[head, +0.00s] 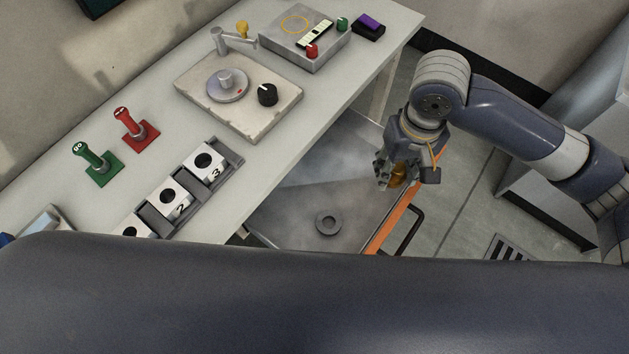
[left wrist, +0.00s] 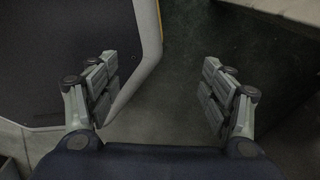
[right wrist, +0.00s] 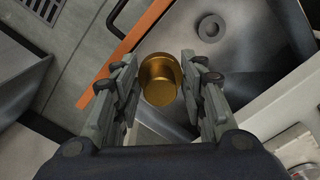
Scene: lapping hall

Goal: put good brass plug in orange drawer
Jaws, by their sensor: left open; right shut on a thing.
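The brass plug (head: 398,175) is a short gold cylinder between the fingers of my right gripper (head: 388,178). In the right wrist view the plug (right wrist: 160,80) sits between both fingers of the right gripper (right wrist: 158,68), which is shut on it. The orange drawer (head: 394,226) is pulled open below the bench; its grey inside shows, with an orange front edge. The plug is held above the drawer, near that front edge. My left gripper (left wrist: 158,75) is open and empty above dark floor in the left wrist view; it is not visible in the head view.
A dark grey ring (head: 328,223) lies on the drawer floor. The bench (head: 262,158) carries a lapping plate (head: 228,84), green (head: 97,165) and red (head: 136,130) stamps, a numbered block rack (head: 236,164) and a gauge box (head: 303,40). A black drawer handle (head: 408,232) sticks out in front.

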